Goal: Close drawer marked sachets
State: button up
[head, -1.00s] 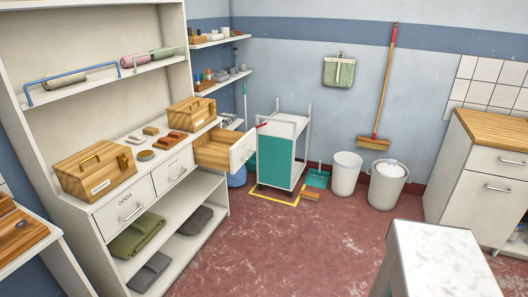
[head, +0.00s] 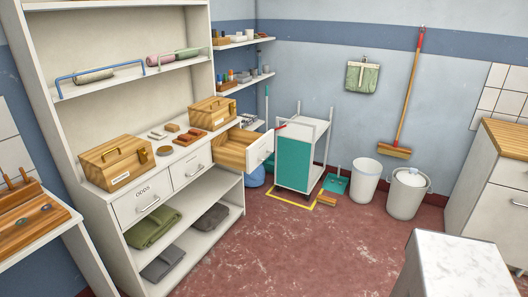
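A white shelf unit (head: 172,231) stands on the left with a row of drawers under its worktop. The right-hand drawer (head: 262,149) is pulled out, with a wooden inside and a white front with a handle. Its label cannot be read from here. The left drawer (head: 145,204), marked ODDS, is shut. The middle drawer (head: 190,172) is also shut, and its label is not readable. My gripper is not in view.
Wooden boxes (head: 116,165) and small items stand on the worktop. A white and teal cart (head: 296,156) stands behind the open drawer, inside yellow floor tape. A white marbled block (head: 455,262) stands at the front right. The red floor (head: 310,240) between is clear.

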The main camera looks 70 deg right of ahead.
aim_at(240, 150)
jog(key=u, duration=0.35)
jog(key=k, duration=0.15)
jog(key=z, duration=2.4)
jog(key=i, duration=1)
jog(key=z, duration=0.25)
